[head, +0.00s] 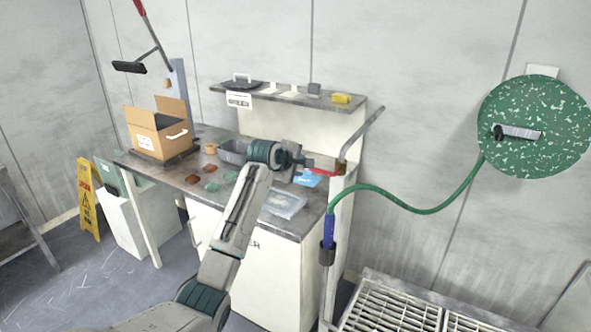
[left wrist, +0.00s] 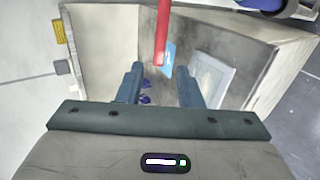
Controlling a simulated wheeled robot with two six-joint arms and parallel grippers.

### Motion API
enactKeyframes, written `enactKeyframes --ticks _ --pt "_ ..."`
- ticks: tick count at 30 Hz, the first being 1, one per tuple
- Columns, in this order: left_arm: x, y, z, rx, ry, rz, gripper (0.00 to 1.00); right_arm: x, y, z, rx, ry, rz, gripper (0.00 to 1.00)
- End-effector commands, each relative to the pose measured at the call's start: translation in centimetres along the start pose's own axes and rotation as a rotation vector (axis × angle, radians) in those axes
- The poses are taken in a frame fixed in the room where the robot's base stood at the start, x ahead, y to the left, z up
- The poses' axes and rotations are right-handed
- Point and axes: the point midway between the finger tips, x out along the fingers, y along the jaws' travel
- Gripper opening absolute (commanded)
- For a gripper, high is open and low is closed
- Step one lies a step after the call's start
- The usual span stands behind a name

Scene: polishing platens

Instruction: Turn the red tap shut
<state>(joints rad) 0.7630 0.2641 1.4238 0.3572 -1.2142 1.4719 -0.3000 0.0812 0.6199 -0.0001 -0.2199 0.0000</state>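The red tap (head: 324,171) has a bar-shaped lever on the grey pipe at the right end of the bench, pointing left toward my left gripper. In the left wrist view the red lever (left wrist: 163,32) comes down from the top edge, and its end lies in line with the gap between my fingers. My left gripper (head: 302,163) is just left of the lever in the head view. In the left wrist view the left gripper (left wrist: 160,70) has its two fingers apart with nothing held; whether the lever's tip is between them in depth is unclear. My right gripper is not in view.
A green hose (head: 425,210) runs from a blue nozzle (head: 328,232) to a speckled green disc (head: 550,105) on the wall. A shelf (head: 275,94) hangs behind the bench (head: 225,200). A blue card (head: 308,178) and a clear bag (head: 284,204) lie near the gripper.

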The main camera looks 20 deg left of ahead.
Motion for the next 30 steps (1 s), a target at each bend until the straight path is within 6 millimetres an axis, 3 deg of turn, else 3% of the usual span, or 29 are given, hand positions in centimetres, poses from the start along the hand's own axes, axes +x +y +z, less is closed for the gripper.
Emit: enactKeyframes --ticks 9,24,28,30 --pt "-2.7 -0.1 0.1 0.000 -0.001 -0.002 0.33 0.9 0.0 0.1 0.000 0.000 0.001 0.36" --pt "-2.6 -0.2 0.1 0.001 -0.001 -0.004 0.33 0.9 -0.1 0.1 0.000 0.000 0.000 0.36" --pt "-0.8 -2.9 0.0 0.031 0.004 -0.033 0.33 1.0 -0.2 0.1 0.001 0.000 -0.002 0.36" --pt "1.2 -6.1 -0.2 0.070 0.010 -0.066 0.33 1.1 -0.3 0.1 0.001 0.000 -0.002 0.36"
